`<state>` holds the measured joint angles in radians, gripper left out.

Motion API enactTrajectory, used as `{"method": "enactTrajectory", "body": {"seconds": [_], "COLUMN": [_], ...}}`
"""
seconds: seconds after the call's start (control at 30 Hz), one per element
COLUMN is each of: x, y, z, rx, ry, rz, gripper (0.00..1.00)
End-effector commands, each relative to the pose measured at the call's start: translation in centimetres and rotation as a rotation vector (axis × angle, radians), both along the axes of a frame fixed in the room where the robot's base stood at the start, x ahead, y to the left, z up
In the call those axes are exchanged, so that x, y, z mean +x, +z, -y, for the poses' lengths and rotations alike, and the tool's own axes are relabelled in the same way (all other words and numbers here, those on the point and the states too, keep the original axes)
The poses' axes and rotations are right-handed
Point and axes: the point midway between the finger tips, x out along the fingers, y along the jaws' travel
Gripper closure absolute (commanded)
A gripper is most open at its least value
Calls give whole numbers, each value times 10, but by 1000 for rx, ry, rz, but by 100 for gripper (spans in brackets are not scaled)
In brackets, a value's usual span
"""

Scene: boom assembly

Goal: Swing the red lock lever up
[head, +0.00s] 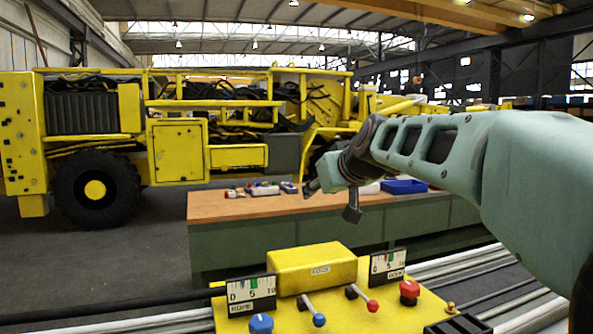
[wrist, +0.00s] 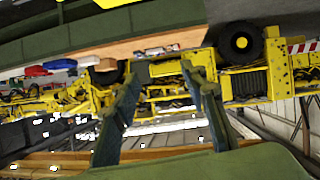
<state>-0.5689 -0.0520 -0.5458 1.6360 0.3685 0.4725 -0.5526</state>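A yellow control panel (head: 345,316) stands low in front of me in the head view. It carries a short lever with a red ball (head: 371,304), tilted toward me and to the right. Left of it is a similar lever with a blue ball (head: 318,319). A red knob (head: 409,290) stands at the panel's right. I cannot tell which red part is the lock lever. My gripper (head: 332,200) is above and beyond the panel, apart from it. In the wrist view my gripper (wrist: 166,72) has its fingers spread with nothing between them.
A yellow box (head: 312,268) stands at the panel's back between two gauges (head: 251,294) (head: 388,266). A blue knob (head: 261,323) is at its front left. A workbench (head: 230,207) with small items and a blue bin (head: 404,187) lies beyond. A yellow machine (head: 180,150) stands behind.

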Motion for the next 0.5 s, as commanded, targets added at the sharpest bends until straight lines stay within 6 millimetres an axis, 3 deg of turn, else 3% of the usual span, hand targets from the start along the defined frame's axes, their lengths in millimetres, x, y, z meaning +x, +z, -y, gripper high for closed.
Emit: {"method": "enactTrajectory", "body": {"seconds": [0.2, 0.5], "x": [6, 5], "y": [34, 51], "z": [3, 10], "rx": [74, 125], "ry": [-16, -30], "rz": [77, 109], "gripper": [60, 60]}}
